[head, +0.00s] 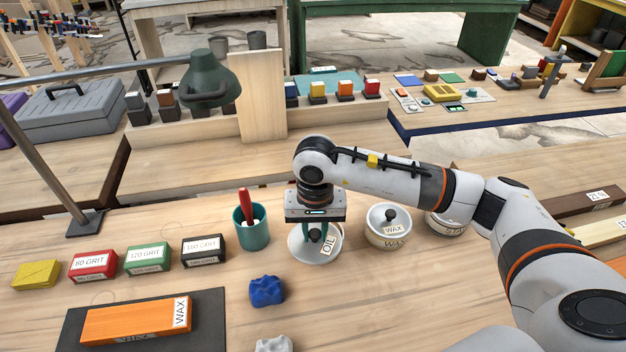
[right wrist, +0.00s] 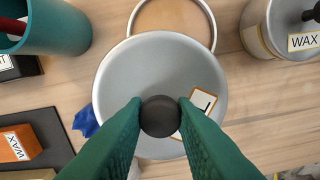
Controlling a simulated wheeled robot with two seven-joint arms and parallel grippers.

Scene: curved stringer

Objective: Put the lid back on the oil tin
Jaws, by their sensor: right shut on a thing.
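My right gripper (head: 316,232) is shut on the black knob (right wrist: 161,116) of a round grey lid. The lid (right wrist: 135,75) fills the middle of the right wrist view, with a partly hidden label on it. In the head view the OIL label (head: 328,245) shows just below the fingers. The open oil tin (right wrist: 172,14) shows beyond the lid's upper edge, with tan contents. The lid covers part of the opening and looks off-centre from it. The gap between lid and rim cannot be judged. My left gripper is not in view.
A teal cup (head: 250,234) with a red-handled tool stands close on the left. A lidded wax tin (head: 388,234) stands close on the right. A blue crumpled lump (head: 267,291) lies in front. Labelled grit blocks (head: 148,257) sit further left. The bench front right is clear.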

